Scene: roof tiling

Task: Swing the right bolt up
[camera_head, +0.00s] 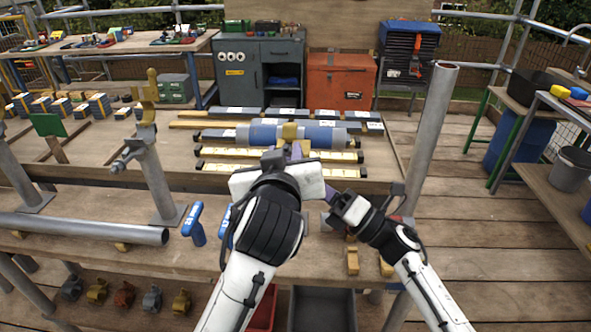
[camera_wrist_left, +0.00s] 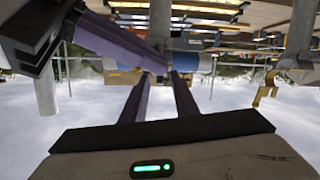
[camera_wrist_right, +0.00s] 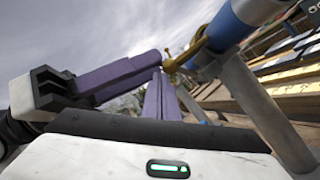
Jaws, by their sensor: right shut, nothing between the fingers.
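A blue-and-grey tube (camera_head: 325,136) lies level behind my left gripper, with a yellow coupler part (camera_head: 289,131) at its middle. In the right wrist view a brass-coloured bolt or coupler arm (camera_wrist_right: 187,52) sticks out beside the blue tube (camera_wrist_right: 235,25), above a grey post (camera_wrist_right: 262,110). My left gripper (camera_head: 294,148) is at the coupler; its purple fingers (camera_wrist_left: 161,76) stand apart, and I see no clear grip. My right gripper (camera_head: 325,190) is shut and empty, its fingertips (camera_wrist_right: 163,72) just below the bolt, close to a left finger. The arms hide much of the coupler in the head view.
A post with a yellow-topped coupler (camera_head: 147,115) stands at the left; a loose grey tube (camera_head: 80,228) lies in front of it. A bare grey post (camera_head: 428,130) rises at the right. Free decking lies beyond it.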

